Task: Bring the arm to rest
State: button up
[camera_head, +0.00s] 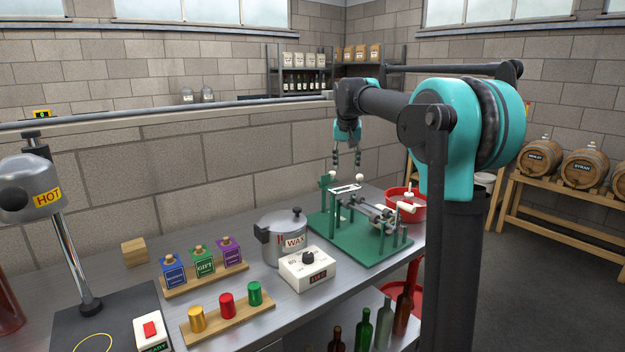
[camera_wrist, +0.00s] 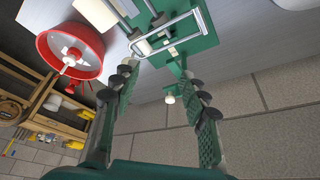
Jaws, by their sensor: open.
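My gripper (camera_head: 346,158) hangs at the end of my teal and dark arm, above the far end of a green bench machine (camera_head: 372,249). Its fingers point down and are spread apart with nothing between them. In the wrist view my gripper (camera_wrist: 163,98) shows two open green fingers with dark pads. The machine's green base and metal loop (camera_wrist: 167,38) lie beyond the fingertips, as does a white knob (camera_wrist: 170,99). I cannot tell the exact gap between fingertips and machine.
A wax pot (camera_head: 283,238), a control box (camera_head: 306,270), block rack (camera_head: 204,271) and capsule rack (camera_head: 228,321) stand on the metal bench. A heat lamp (camera_head: 32,188) stands left. A red bowl (camera_head: 403,198) is beside the machine. Bottles (camera_head: 384,322) stand below.

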jog(key=s+d+f, duration=0.2)
jog(key=s+f, duration=0.8)
jog(key=s, duration=0.3)
jog(key=s+d+f+n, duration=0.1)
jog(key=s+d+f, duration=0.2)
jog(key=s+f, duration=0.8)
jog(key=s+d+f, duration=0.2)
jog(key=s+f, duration=0.9)
jog(key=s, duration=0.4)
jog(key=shift+s+d+n+y, duration=0.3)
jog(key=shift+d, duration=0.1)
